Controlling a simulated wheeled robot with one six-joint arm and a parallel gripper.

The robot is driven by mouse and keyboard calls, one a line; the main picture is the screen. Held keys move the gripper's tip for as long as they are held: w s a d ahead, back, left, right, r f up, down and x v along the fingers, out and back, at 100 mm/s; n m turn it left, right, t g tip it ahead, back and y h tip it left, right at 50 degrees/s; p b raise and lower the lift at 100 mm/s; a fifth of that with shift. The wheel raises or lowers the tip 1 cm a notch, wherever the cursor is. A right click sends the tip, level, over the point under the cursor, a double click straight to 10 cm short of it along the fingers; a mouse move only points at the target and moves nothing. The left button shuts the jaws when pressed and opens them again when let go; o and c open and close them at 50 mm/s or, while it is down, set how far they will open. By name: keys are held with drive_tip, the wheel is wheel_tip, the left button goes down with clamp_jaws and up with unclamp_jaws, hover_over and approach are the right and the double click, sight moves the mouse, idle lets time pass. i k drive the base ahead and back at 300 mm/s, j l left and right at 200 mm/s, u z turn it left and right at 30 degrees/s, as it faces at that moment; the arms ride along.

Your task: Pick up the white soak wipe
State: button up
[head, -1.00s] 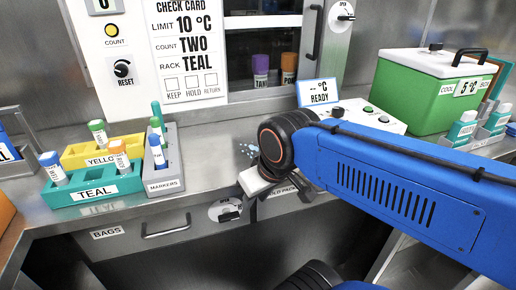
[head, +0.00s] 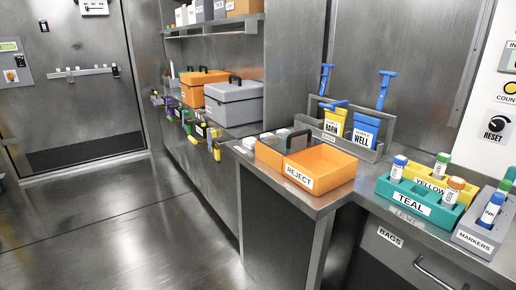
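My gripper is not in view in the head view now. Some small, flat white items (head: 249,142) lie on the counter at the left of the orange tray. They are too small to tell whether one is the soak wipe. No other thing in this view can be made out as a white soak wipe.
The orange REJECT tray (head: 338,166) sits on the counter corner. Right of it stand a teal rack (head: 408,205) with capped tubes, a yellow rack (head: 464,200) and a grey markers holder (head: 470,238). A grey case (head: 236,106) stands farther back. The left floor (head: 120,220) is clear.

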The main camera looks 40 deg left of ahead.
sight(249, 143)
drive_tip(key=i+u, duration=0.2)
drive_tip(key=i, duration=0.2)
drive_tip(key=u, duration=1.35)
